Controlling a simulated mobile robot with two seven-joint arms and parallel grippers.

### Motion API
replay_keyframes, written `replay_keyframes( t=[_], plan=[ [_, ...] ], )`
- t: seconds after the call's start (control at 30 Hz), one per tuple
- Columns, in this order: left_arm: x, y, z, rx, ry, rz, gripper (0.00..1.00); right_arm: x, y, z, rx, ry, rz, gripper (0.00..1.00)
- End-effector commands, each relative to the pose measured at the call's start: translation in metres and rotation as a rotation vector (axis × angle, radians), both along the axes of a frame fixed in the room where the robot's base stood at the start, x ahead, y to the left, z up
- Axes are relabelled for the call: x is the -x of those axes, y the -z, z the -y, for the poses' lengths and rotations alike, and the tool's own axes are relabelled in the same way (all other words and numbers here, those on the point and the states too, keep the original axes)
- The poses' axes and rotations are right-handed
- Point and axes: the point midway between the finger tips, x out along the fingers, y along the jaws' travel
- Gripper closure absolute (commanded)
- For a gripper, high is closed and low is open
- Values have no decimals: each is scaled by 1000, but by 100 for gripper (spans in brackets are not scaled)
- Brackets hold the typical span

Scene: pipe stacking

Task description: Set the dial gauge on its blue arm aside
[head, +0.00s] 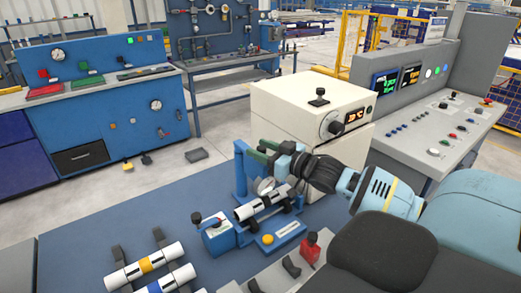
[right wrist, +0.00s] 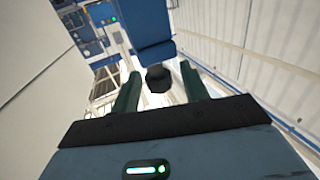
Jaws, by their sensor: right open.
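The blue arm (head: 240,168) stands upright at the back of the blue fixture on the bench. The dial gauge (head: 265,187), a pale round face, shows below my right gripper, partly hidden. My right gripper (head: 262,152) has dark green fingers. It is open at the top of the blue arm. In the right wrist view, the blue arm (right wrist: 152,38) reaches down from the top. A black knob (right wrist: 157,78) at its end lies in the gap between the open fingers (right wrist: 160,88). I cannot tell whether they touch it. My left gripper is not in view.
A white pipe with black bands (head: 250,209) lies in the fixture. Banded pipes (head: 145,266) rest on black holders at front left. A cream box with a dial (head: 318,108) stands behind my right gripper. The blue mat (head: 130,220) is clear left of the fixture.

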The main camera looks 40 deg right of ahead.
Motion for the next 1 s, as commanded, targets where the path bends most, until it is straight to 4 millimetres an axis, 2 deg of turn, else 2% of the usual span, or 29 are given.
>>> replay_keyframes(
  t=[0.37,0.7,1.0],
  plan=[
    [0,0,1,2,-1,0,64,-3,0,0,1,0,0,55],
    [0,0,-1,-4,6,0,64,-2,-1,-1,1,0,1,100],
    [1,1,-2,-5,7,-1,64,-4,0,-1,0,1,1,100]
  ],
)
